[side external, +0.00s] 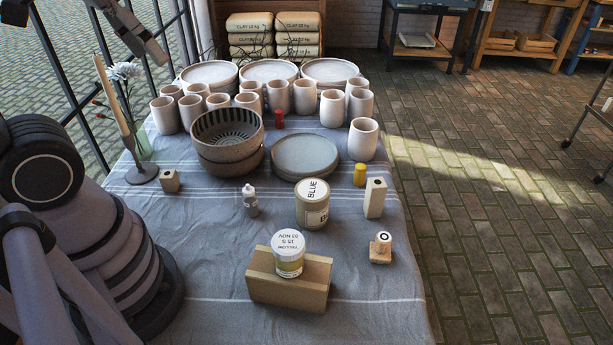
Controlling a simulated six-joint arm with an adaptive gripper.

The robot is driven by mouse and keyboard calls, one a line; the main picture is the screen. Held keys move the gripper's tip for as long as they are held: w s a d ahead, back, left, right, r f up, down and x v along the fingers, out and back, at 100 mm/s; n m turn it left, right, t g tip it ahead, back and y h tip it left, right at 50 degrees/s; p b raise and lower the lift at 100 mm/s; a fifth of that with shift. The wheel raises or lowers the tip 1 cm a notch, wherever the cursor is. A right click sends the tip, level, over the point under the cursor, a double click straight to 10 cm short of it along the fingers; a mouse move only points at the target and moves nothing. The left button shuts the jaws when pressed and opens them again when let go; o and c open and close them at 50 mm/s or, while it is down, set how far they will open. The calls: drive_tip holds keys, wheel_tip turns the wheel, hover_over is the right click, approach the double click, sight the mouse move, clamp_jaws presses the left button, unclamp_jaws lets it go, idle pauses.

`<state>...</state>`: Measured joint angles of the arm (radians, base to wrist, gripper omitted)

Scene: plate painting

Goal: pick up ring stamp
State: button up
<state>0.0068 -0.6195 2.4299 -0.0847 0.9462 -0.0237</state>
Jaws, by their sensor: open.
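The ring stamp (381,248) is a small pale wooden block with a knob marked by a black ring. It stands upright on the cloth at the front right of the table. My gripper (82,32) shows only in part at the upper left edge, with its fingers apart. It is empty and far from the stamp, up and to the left. The rest of the gripper is cut off by the frame.
A yellow jar (289,255) stands on a wooden block (258,284) left of the stamp. A blue-labelled jar (312,207) and a tall wooden block (375,198) stand behind it. Bowls (228,140), plates (305,157) and several mugs fill the back. Cloth around the stamp is clear.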

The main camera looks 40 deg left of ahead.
drive_tip(key=w+d+f+n+g+h, duration=0.3)
drive_tip(key=w+d+g+h, duration=0.15)
drive_tip(key=w+d, duration=0.45)
drive_tip(key=n+g+h, duration=0.6)
drive_tip(key=n+h, duration=0.5)
drive_tip(key=h, duration=0.1)
hover_over(384, 236)
drive_tip(key=a, duration=0.3)
wheel_tip(384, 236, down, 27)
drive_tip(key=f, duration=0.7)
drive_tip(key=shift+w+d, duration=0.15)
drive_tip(key=shift+w, duration=0.25)
drive_tip(key=shift+x, duration=1.1)
drive_tip(key=shift+s+d+f, duration=0.1)
drive_tip(key=shift+d+f, duration=0.1)
drive_tip(key=shift+d, duration=0.15)
clamp_jaws()
